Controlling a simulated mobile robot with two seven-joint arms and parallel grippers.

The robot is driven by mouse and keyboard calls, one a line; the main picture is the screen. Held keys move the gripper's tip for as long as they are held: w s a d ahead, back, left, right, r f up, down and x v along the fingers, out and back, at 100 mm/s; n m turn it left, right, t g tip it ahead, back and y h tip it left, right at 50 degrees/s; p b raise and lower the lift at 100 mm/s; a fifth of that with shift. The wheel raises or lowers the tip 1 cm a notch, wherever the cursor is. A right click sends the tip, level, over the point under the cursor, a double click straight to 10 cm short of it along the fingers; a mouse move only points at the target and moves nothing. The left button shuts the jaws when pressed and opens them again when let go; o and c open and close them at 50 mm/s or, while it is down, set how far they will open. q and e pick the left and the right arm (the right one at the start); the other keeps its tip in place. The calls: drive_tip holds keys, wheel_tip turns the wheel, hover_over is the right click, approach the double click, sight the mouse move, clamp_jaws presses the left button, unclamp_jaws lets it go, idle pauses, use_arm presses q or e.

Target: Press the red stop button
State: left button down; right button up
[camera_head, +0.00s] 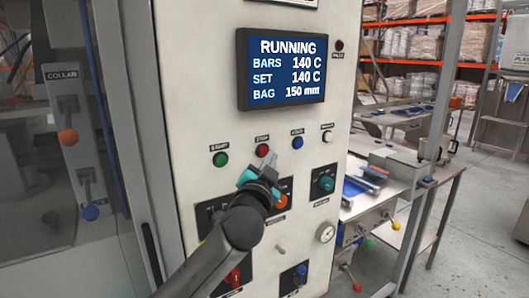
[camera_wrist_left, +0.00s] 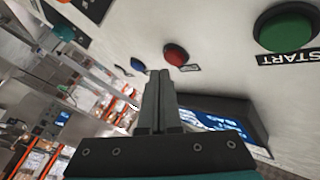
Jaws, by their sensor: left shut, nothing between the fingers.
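The red stop button (camera_head: 262,150) is on the pale control panel (camera_head: 200,110), under the display and between the green and blue buttons. It also shows in the left wrist view (camera_wrist_left: 176,54), just beyond the fingertips. My left gripper (camera_head: 266,165) is in front of the panel, just below the red button in the head view. Its fingers (camera_wrist_left: 159,75) are shut with nothing between them. They appear apart from the button, but the exact gap is hard to tell. My right gripper is in neither view.
The green start button (camera_head: 220,159) is left of the red one; blue (camera_head: 297,142) and white (camera_head: 327,136) buttons are right. The display (camera_head: 283,68) reads RUNNING. Knobs, including a teal one (camera_head: 326,183), are lower. A metal bench (camera_head: 400,170) stands right of the panel.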

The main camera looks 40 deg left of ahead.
use_arm(q)
drive_tip(key=shift+a, duration=0.1)
idle(0.7)
drive_tip(key=shift+w+a, duration=0.15)
drive_tip(key=shift+a, duration=0.15)
drive_tip(key=shift+w+a, duration=0.15)
drive_tip(key=shift+a, duration=0.3)
idle(0.9)
drive_tip(key=shift+d, duration=0.15)
drive_tip(key=shift+s+d+p, duration=0.3)
drive_tip(key=shift+s+d, duration=0.05)
drive_tip(key=shift+d, duration=0.3)
drive_tip(key=shift+s+d+p, duration=0.1)
drive_tip(key=shift+s+d, duration=0.2)
drive_tip(key=shift+d, duration=0.5)
drive_tip(key=shift+s+d+p, duration=0.1)
drive_tip(key=shift+s+d, duration=0.25)
drive_tip(key=shift+d, duration=0.4)
drive_tip(key=shift+s+d+p, duration=0.1)
drive_tip(key=shift+s+d, duration=0.2)
drive_tip(key=shift+d, duration=0.5)
